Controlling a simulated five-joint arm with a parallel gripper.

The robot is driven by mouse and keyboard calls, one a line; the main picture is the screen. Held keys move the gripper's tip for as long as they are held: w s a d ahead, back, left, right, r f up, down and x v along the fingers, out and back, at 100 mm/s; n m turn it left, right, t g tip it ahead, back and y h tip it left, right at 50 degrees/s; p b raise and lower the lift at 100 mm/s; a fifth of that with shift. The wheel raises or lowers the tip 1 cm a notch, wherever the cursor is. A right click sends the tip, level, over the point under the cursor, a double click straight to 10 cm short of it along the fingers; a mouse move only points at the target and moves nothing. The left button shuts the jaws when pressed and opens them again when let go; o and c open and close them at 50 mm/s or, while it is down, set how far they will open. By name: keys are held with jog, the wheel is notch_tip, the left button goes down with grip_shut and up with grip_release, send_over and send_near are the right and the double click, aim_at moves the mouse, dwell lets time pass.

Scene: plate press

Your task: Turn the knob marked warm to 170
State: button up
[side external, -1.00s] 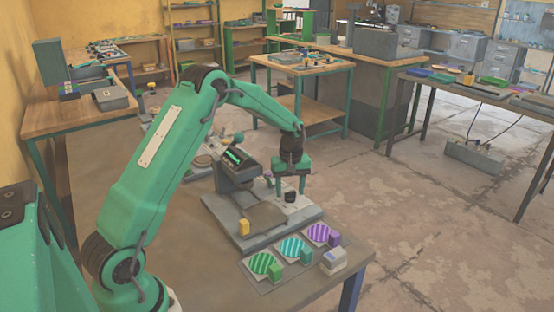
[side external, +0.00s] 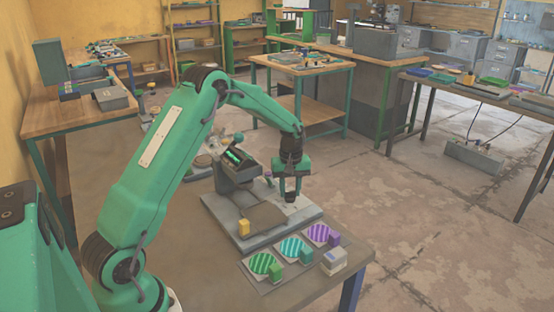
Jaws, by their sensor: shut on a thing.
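My green gripper (side external: 290,192) points straight down over the right part of the grey press base (side external: 245,241). Its jaws are shut on a small black knob (side external: 291,198) that stands on the base. The jaws cover most of the knob, and any marking or number on it is too small to read. A dark display with green lit marks (side external: 237,157) sits on the press body to the left of my gripper.
A yellow block (side external: 244,227) stands at the base's front left. Green (side external: 262,263), teal (side external: 292,248) and purple (side external: 318,233) striped discs lie in front with matching blocks. A grey-white block (side external: 333,261) stands near the table's right edge.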

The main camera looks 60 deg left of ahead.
aim_at(291, 191)
jog(key=m, duration=0.9)
jog(key=shift+w, duration=0.1)
jog(key=shift+m, duration=0.3)
dwell(0.4)
jog(key=o, duration=1)
jog(key=shift+r, duration=0.1)
jog(key=shift+r, duration=3.85)
jog(key=shift+d+r, duration=0.15)
